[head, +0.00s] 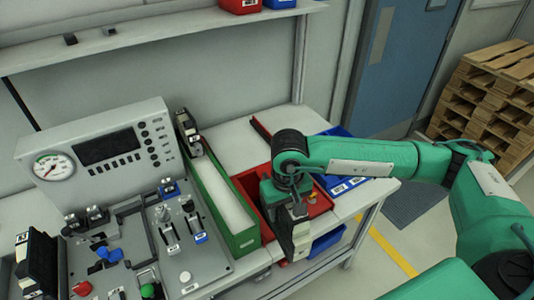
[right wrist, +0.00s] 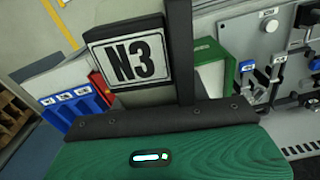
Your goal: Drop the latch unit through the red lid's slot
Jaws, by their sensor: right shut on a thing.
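My right gripper (head: 292,222) points down over the front of the red bin (head: 318,206). It is shut on a dark unit with a white label, which looks like the latch unit (head: 301,243). In the right wrist view the held unit shows a large N3 label (right wrist: 137,58) and a dark upright part beside it. My left gripper is not in view.
A green bin (head: 246,240) with a white inside stands left of the red bin. A grey panel with a gauge (head: 52,168) and a board of switches (head: 205,262) fill the left. Blue bins (head: 349,185) stand right. A black labelled unit (head: 188,133) stands behind the green bin.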

